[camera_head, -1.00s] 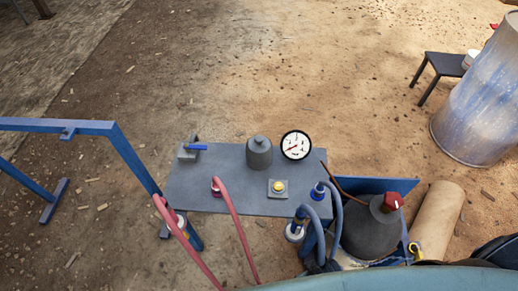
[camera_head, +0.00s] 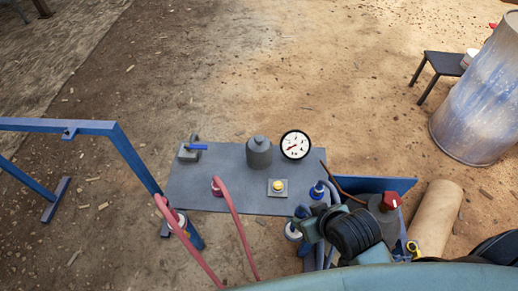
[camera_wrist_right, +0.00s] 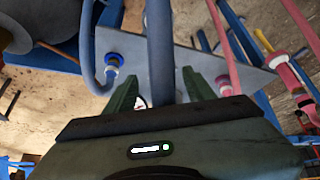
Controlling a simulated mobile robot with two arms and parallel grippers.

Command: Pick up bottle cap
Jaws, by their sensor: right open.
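The likely bottle cap is a dark grey, dome-shaped piece with a narrower top (camera_head: 258,153). It stands upright near the back edge of the grey table (camera_head: 225,170) in the head view. I cannot make it out in the wrist view. My right gripper (camera_head: 304,222) is low at the table's front right, apart from the cap and to its lower right. In the right wrist view its two green fingers (camera_wrist_right: 160,92) are open, with a grey-blue hose (camera_wrist_right: 160,45) showing between them. I cannot tell whether they touch the hose. My left gripper is not in view.
A round gauge (camera_head: 295,145) stands close right of the cap. A grey bottle with a red valve (camera_head: 390,202) is beside my right arm.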

